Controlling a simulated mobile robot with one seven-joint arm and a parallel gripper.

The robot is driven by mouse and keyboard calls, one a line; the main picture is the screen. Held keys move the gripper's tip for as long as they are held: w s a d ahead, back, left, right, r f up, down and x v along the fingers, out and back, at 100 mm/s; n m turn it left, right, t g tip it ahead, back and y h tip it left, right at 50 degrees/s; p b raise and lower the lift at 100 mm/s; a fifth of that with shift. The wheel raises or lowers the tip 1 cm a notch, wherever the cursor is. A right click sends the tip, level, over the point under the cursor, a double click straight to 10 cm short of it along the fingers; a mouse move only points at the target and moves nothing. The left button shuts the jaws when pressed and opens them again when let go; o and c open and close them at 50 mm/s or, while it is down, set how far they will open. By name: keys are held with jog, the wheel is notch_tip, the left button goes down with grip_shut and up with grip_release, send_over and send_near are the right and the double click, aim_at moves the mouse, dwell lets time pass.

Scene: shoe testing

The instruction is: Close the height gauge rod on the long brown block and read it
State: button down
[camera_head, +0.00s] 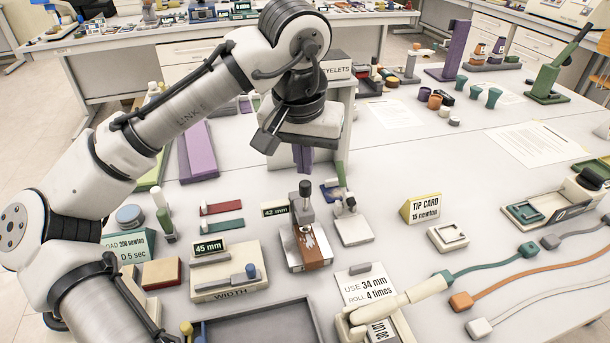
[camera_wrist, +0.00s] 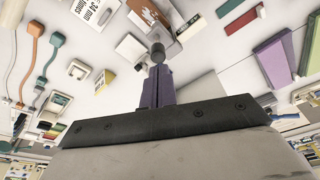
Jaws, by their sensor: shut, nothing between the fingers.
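The height gauge (camera_head: 299,220) stands mid-table, a grey upright device with a dark round knob on top of its rod (camera_head: 305,190). A display beside it reads "42 mm" (camera_head: 275,210). The long brown block (camera_head: 318,258) with a pale mark lies on the gauge's base, under the rod. Whether the rod's lower end touches the block is too small to tell. My gripper (camera_head: 303,170) has purple fingers, shut and empty, pointing down just above the knob. In the wrist view the knob (camera_wrist: 158,48) shows just beyond the fingertips (camera_wrist: 157,72).
A small device with a green lever (camera_head: 349,205) stands close at the gauge's right. A width gauge reading "45 mm" (camera_head: 210,247) lies at its left. A "USE 34 mm" card (camera_head: 366,285) is in front.

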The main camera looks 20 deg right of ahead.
jog(key=shift+r+p, duration=1.15)
jog(key=shift+r, duration=0.25)
jog(key=shift+s+f, duration=0.1)
